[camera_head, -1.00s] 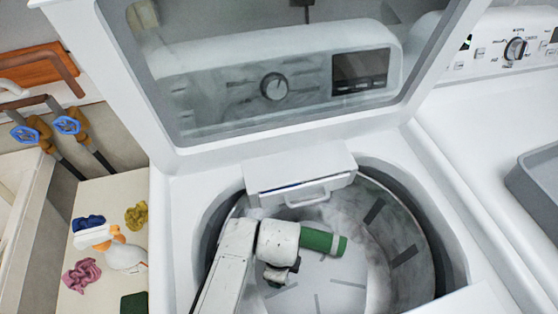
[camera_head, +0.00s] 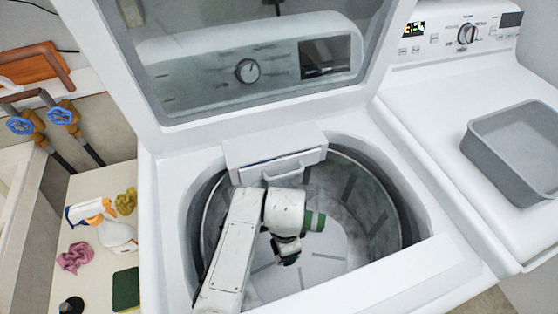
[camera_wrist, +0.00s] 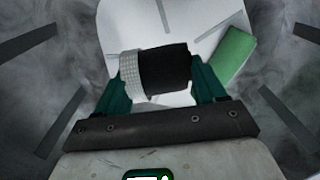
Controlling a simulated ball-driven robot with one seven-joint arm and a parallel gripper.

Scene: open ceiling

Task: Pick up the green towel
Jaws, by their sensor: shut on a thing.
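A green piece, which looks like the towel (camera_head: 315,221), shows inside the washer drum just right of my wrist, partly hidden by it. In the wrist view the green towel (camera_wrist: 235,52) lies at upper right, beyond my right finger and outside the jaws. My gripper (camera_wrist: 162,82) has teal fingers and is shut on a dark item with a grey textured band (camera_wrist: 165,68). I cannot tell what that item is. In the head view my gripper (camera_head: 285,250) is down in the drum, its tips small and dark.
The open washer's lid (camera_head: 250,70) stands up behind the drum (camera_head: 375,215), whose rim surrounds my arm. A grey bin (camera_head: 515,145) sits on the neighbouring machine. At left are a spray bottle (camera_head: 115,235), a pink cloth (camera_head: 75,255), a yellow cloth (camera_head: 127,201) and a green-yellow sponge (camera_head: 126,288).

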